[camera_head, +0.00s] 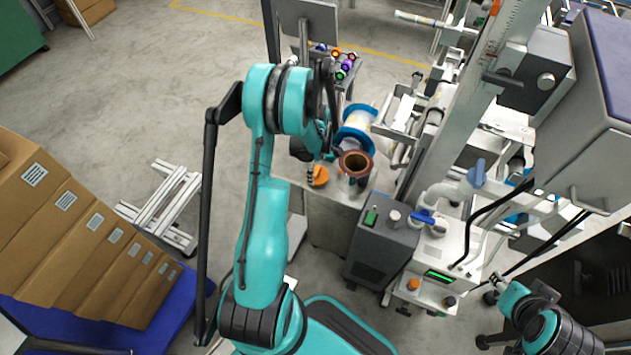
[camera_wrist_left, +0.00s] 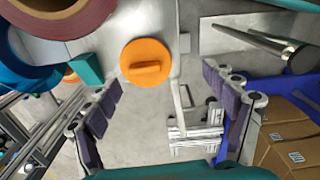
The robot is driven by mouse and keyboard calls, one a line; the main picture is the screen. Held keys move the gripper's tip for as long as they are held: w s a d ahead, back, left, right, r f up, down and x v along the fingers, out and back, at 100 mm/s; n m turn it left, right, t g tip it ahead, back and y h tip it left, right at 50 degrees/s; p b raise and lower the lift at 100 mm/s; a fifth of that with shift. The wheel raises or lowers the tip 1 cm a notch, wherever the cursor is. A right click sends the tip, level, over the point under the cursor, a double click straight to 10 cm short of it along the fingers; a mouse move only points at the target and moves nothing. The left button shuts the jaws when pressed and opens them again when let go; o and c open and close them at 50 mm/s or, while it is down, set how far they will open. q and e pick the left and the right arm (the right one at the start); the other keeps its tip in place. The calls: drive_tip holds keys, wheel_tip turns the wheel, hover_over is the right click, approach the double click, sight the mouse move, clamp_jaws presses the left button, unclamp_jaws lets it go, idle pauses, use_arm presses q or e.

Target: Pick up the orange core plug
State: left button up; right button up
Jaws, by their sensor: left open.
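The orange core plug (camera_head: 318,176) lies on the grey metal cabinet top, near its left edge. It is a round disc with a raised grip bar, clear in the left wrist view (camera_wrist_left: 146,62). My left gripper (camera_head: 308,166) is close to the plug, partly hidden behind its own arm. In the left wrist view my left gripper (camera_wrist_left: 160,100) is open and empty, its padded fingers wide apart. The plug shows beyond them, between their lines and nearer the left finger; I see no contact. My right gripper (camera_head: 497,281) is at lower right, far from the plug, too small to read.
A reel with a brown core (camera_head: 355,164) stands right beside the plug. A blue-flanged reel (camera_head: 358,127) is behind it. A grey control box (camera_head: 381,250) stands in front to the right. Cardboard boxes (camera_head: 75,225) fill the left; open floor lies behind them.

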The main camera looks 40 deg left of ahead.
sight(317, 175)
use_arm(q)
drive_tip(key=shift+s+a+f, duration=0.15)
drive_tip(key=shift+f, duration=0.45)
drive_tip(key=shift+f+b, duration=0.25)
drive_tip(key=shift+b, duration=0.15)
drive_tip(key=f+b, duration=0.1)
drive_tip(key=f, duration=0.1)
drive_tip(key=f+b, duration=0.1)
drive_tip(key=f, duration=0.2)
drive_tip(key=shift+w+a+b, duration=0.15)
drive_tip(key=shift+w+b, duration=0.05)
drive_tip(key=shift+b, duration=0.15)
drive_tip(key=shift+r, duration=0.15)
drive_tip(key=shift+c, duration=0.2)
drive_tip(key=shift+s, duration=0.1)
drive_tip(key=c, duration=1.1)
